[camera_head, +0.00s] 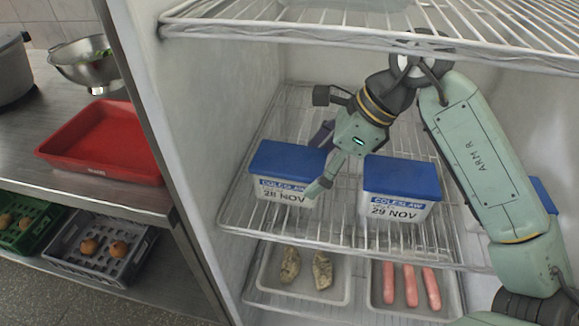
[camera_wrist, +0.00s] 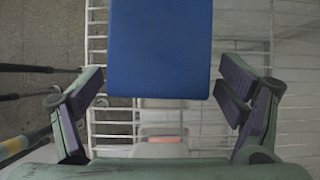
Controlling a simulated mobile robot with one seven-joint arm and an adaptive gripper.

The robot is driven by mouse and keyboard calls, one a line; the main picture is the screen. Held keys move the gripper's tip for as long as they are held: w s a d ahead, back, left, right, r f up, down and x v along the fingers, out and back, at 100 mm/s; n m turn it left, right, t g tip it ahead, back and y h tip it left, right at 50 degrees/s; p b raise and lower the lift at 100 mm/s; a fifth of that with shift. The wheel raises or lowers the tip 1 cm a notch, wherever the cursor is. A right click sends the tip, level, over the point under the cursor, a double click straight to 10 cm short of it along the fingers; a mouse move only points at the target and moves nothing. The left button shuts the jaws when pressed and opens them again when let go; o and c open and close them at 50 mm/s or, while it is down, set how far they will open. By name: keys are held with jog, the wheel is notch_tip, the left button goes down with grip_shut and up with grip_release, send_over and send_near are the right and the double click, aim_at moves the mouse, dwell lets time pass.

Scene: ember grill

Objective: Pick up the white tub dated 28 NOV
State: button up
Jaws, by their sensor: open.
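The white tub dated 28 NOV (camera_head: 284,190) has a blue lid and a coleslaw label. It stands upright on the wire shelf, left of a like tub dated 29 NOV (camera_head: 398,206). My gripper (camera_head: 321,162) is open at the right end of the 28 NOV tub, and one finger covers part of its front right corner. In the wrist view a blue lid (camera_wrist: 160,48) lies ahead between the spread fingers, with gaps on both sides; its date is hidden. By position it looks like the 28 NOV tub's lid.
The wire shelf (camera_head: 345,232) holds both tubs, with a narrow gap between them. Another wire shelf (camera_head: 330,27) is overhead. Below are a tray of sausages (camera_head: 374,301) and another tray (camera_head: 262,281). The fridge wall (camera_head: 215,130) is at left. A blue-lidded item (camera_head: 543,196) is partly behind my arm.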

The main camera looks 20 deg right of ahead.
aim_at(297, 159)
jog(key=shift+w+a, duration=0.35)
jog(key=shift+a, duration=0.1)
jog(key=shift+w+a+r+p, duration=0.1)
jog(key=shift+w+a+p, duration=0.3)
jog(key=shift+a, duration=0.2)
jog(key=shift+w+a+r+p, duration=0.1)
jog(key=shift+w+a+p, duration=0.25)
jog(key=shift+a, duration=0.2)
jog(key=shift+p+x, duration=0.55)
jog(key=shift+x, duration=0.7)
jog(key=shift+f, duration=0.45)
jog(key=shift+c, duration=0.3)
jog(key=c, duration=1.5)
jog(key=shift+r, duration=0.1)
jog(key=shift+c, duration=0.2)
